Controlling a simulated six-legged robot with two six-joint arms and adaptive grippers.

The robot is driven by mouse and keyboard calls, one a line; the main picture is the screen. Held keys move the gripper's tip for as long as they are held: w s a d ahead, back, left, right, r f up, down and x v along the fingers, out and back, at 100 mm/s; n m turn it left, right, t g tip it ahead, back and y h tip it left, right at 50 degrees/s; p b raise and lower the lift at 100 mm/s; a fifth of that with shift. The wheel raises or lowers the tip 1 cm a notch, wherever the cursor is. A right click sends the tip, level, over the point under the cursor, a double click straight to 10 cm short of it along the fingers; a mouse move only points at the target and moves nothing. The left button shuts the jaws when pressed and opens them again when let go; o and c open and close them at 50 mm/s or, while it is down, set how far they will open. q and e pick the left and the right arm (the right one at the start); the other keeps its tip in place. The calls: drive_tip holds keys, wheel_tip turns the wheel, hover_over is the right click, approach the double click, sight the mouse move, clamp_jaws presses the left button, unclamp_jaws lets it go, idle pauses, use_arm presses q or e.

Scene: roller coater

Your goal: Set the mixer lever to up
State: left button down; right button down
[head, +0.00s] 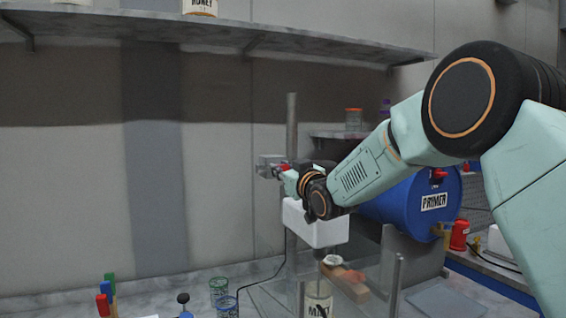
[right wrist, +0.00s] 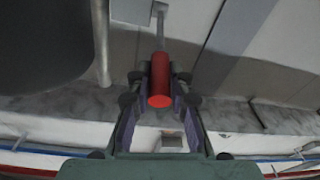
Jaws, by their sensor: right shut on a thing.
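The mixer lever's red handle (head: 283,168) shows as a small patch beside a grey box (head: 266,160) on the upright grey post (head: 291,115). In the right wrist view the handle is a red cylinder (right wrist: 160,78) on a thin rod (right wrist: 159,32). My right gripper (right wrist: 160,90) is shut on the handle, with a finger on each side of it. In the head view my right wrist hides most of the lever, so I cannot tell its angle. The white mixer body (head: 318,228) is below my wrist. My left gripper is out of view.
A blue primer drum (head: 400,208) lies behind my right forearm. A can (head: 318,292) stands under the mixer body, near a wooden block (head: 345,280). Small jars (head: 219,290) and colored handles (head: 109,290) are at the lower left. A shelf (head: 200,28) runs above.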

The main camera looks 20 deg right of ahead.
drive_tip(key=shift+w+r+g+p, duration=0.25)
drive_tip(key=shift+r+g+p, duration=0.3)
drive_tip(key=shift+r+p, duration=0.95)
drive_tip(key=shift+w+r+g+p, duration=0.25)
drive_tip(key=shift+r+g+p, duration=0.45)
drive_tip(key=shift+p, duration=1.3)
drive_tip(key=shift+w+r+g+p, duration=0.3)
drive_tip(key=shift+r+p, duration=0.15)
drive_tip(key=shift+p, duration=0.15)
drive_tip(key=shift+w+r+g+p, duration=0.15)
drive_tip(key=shift+r+g+p, duration=0.1)
drive_tip(key=shift+r+p, duration=0.25)
drive_tip(key=shift+f, duration=0.1)
drive_tip(key=c, duration=1.2)
unclamp_jaws()
drive_tip(key=shift+w+f, duration=0.1)
drive_tip(key=shift+f, duration=0.1)
drive_tip(key=a+v, duration=0.1)
drive_tip(key=v, duration=1.1)
drive_tip(key=shift+d, duration=0.35)
drive_tip(key=shift+r, duration=0.15)
